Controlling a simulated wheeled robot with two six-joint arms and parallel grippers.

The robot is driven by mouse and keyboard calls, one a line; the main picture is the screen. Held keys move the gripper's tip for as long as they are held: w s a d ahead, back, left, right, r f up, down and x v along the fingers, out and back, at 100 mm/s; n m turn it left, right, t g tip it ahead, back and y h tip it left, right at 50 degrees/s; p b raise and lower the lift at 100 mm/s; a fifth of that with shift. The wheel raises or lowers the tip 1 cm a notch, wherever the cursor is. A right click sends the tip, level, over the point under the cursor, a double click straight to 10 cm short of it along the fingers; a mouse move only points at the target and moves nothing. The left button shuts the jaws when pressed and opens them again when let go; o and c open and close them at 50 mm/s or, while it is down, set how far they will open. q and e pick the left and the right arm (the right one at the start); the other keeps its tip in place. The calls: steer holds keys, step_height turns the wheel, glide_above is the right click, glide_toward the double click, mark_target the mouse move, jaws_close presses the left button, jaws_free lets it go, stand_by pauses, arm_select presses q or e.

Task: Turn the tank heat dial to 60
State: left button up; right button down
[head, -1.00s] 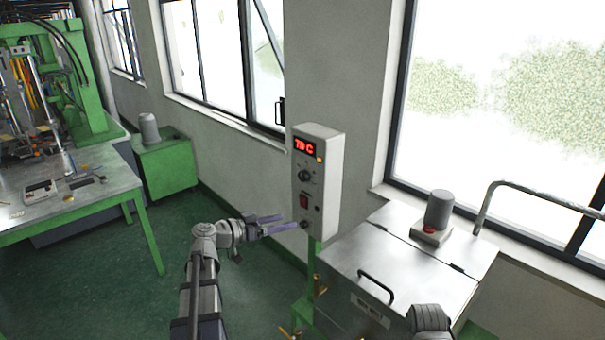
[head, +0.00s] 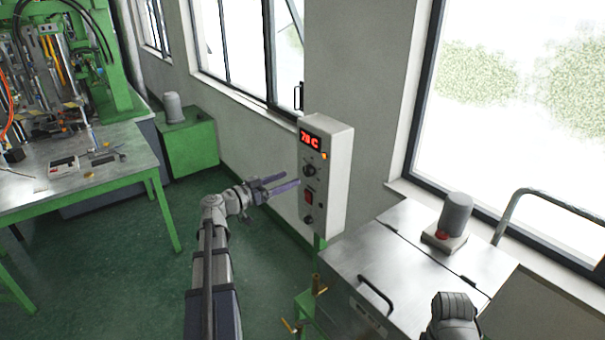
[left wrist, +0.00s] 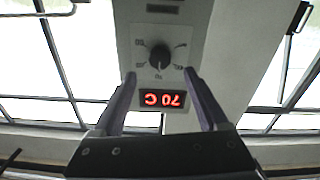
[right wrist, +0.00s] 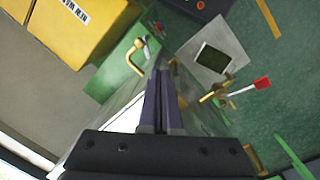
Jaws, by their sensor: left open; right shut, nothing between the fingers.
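The heat dial (head: 310,170) is a black knob on the front of a white control box (head: 337,185), under a red display (head: 310,140) that reads 70 C. In the left wrist view the dial (left wrist: 160,55) appears upside down, with a printed scale around it. My left gripper (head: 291,180) is open in front of the box, a little below dial height. Its fingertips (left wrist: 160,76) show on either side below the dial in the left wrist view, with nothing between them. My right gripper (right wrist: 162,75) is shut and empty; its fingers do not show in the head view.
A red switch (head: 309,197) and another black knob (head: 308,219) sit below the dial. A metal tank lid (head: 400,255) with a handle stands right of the box. A workbench (head: 140,165) is at the left. Green floor lies open between.

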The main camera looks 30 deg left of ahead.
mark_target(306, 172)
arm_select(q)
steer(key=x, duration=0.6)
steer(key=shift+w, duration=0.15)
steer(key=shift+c, duration=0.3)
jaws_close()
